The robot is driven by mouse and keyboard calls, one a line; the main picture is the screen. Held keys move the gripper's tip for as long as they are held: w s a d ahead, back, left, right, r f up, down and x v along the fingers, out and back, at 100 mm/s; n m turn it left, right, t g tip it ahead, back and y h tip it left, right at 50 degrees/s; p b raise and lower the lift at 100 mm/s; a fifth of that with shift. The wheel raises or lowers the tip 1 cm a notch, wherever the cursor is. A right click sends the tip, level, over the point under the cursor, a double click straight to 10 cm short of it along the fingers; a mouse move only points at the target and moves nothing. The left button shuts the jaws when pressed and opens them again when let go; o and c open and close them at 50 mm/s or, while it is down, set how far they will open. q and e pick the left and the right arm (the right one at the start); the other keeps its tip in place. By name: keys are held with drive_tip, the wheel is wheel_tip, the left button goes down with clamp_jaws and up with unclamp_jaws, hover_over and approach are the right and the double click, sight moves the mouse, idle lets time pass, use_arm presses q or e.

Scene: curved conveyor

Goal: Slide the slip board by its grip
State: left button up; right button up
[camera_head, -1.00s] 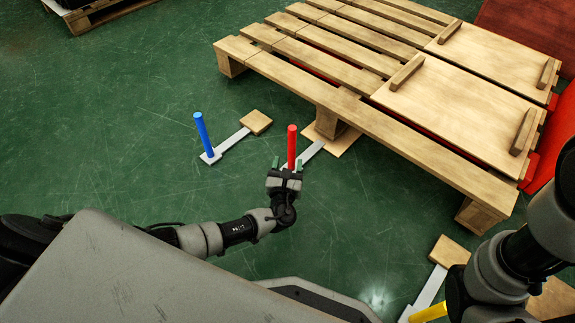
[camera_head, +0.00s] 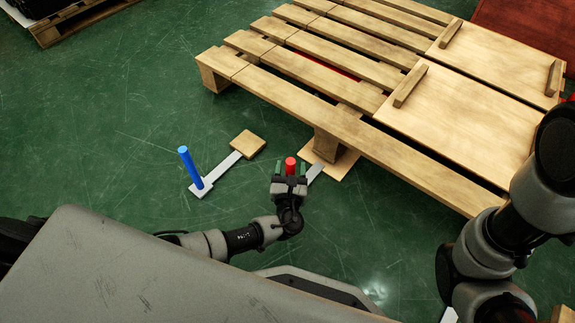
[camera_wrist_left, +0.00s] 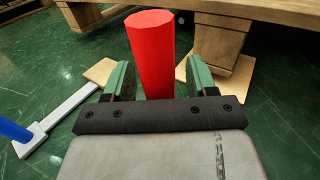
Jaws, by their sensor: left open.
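The slip board with the red grip (camera_head: 290,164) has a grey bar (camera_head: 315,171) and a wooden plate (camera_head: 343,161) at the pallet's foot block. My left gripper (camera_head: 290,170) is open, its green fingers on either side of the red grip. In the left wrist view the red grip (camera_wrist_left: 152,55) stands upright between the open fingers (camera_wrist_left: 160,80), with gaps visible at both sides. The gripper hides the grip's lower part. My right arm shows at the right, but its gripper is out of view.
A second board with a blue grip (camera_head: 190,167) lies to the left, its wooden plate (camera_head: 248,143) on the floor. The large wooden pallet (camera_head: 300,75) with flat panels (camera_head: 455,115) stands behind. Green floor is clear at the left.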

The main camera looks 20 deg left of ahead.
use_arm(q)
drive_tip(key=shift+c, duration=0.3)
clamp_jaws()
